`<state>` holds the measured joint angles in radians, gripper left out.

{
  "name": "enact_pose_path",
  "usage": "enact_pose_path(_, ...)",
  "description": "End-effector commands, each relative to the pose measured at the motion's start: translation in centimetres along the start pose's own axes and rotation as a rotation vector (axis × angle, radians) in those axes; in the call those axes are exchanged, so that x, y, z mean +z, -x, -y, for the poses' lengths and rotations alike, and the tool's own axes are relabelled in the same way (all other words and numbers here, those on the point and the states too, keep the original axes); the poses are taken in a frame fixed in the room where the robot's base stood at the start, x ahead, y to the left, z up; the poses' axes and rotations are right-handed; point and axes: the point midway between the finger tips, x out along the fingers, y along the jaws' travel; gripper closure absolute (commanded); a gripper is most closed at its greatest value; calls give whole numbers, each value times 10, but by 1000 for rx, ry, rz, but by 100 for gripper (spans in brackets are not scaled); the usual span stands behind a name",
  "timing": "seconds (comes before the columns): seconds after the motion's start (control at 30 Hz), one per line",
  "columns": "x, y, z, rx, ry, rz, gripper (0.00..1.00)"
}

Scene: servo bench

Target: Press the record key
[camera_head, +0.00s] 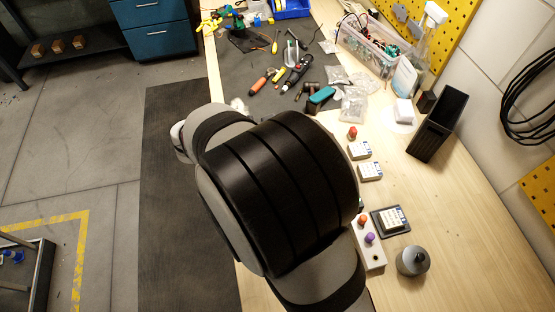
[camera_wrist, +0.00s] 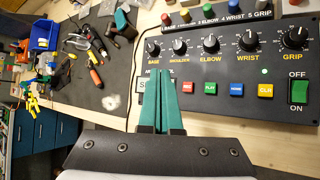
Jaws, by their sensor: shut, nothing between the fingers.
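In the wrist view a black control panel (camera_wrist: 270,63) carries a row of knobs with a row of small coloured keys below. The record key (camera_wrist: 187,86) is the red one at the left of that row, with small lettering that looks like REC. My gripper (camera_wrist: 161,72) has teal fingers pressed together with nothing between them. The fingertips show just left of the red key and cover part of the panel's lettering. I cannot tell their height above the panel. In the head view my arm hides the gripper and the panel's keys.
Beside the red key are a green key (camera_wrist: 210,88), a blue key (camera_wrist: 236,89) and a yellow key (camera_wrist: 265,90). A green rocker switch (camera_wrist: 299,91) is at the right. In the head view tools lie on a dark mat (camera_head: 243,73), and a black bin (camera_head: 437,122) stands right.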

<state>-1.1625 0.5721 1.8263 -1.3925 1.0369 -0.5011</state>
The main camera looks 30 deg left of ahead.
Motion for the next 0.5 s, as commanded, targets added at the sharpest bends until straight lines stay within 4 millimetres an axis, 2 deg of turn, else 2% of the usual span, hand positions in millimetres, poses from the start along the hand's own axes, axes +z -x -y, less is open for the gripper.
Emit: enact_pose_path(0.5,-35,-49,36,-2,2,2,100)
